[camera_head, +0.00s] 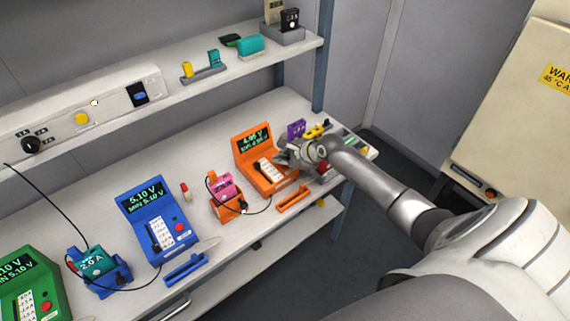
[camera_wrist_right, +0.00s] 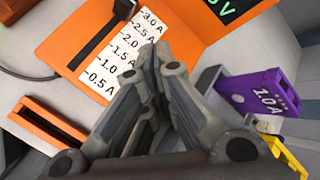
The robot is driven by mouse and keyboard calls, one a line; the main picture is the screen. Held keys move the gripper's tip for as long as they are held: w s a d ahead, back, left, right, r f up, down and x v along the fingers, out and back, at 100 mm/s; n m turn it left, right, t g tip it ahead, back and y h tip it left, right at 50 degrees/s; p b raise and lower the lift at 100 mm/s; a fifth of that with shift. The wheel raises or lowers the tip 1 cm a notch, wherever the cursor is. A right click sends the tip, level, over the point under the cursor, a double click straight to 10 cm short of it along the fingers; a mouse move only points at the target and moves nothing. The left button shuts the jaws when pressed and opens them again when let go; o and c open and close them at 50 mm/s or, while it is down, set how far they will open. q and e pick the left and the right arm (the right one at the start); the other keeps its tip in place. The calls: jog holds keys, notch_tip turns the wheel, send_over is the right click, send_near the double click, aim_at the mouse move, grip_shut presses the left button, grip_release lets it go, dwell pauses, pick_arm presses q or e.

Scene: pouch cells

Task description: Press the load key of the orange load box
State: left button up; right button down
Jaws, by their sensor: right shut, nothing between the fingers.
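The orange load box (camera_head: 251,143) stands at the right part of the bench, its green display lit. In the right wrist view its orange panel (camera_wrist_right: 72,28) carries a white scale from 0.5 A to 3.0 A, with a black slider (camera_wrist_right: 124,8) near the 3.0 A end. My right gripper (camera_head: 279,156) is at the box's right side; in the wrist view its fingers (camera_wrist_right: 155,52) are together, empty, over the panel beside the scale. The load key is not visible; the fingers cover that part of the panel. Whether they touch the panel cannot be told. My left gripper is not in view.
A purple 1.0 A cell (camera_wrist_right: 255,98) stands close to the right of my gripper, with a yellow part (camera_wrist_right: 285,155) nearby. An orange cradle (camera_head: 228,212) with a pink cell (camera_head: 226,184), an orange slotted piece (camera_head: 292,200) and a blue load box (camera_head: 150,205) are left and front.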

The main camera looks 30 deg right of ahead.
aim_at(282, 167)
dwell(0.3)
jog(key=shift+r+p, duration=0.3)
jog(key=shift+r, duration=0.15)
notch_tip(282, 167, up, 6)
jog(key=p, duration=0.4)
dwell(0.6)
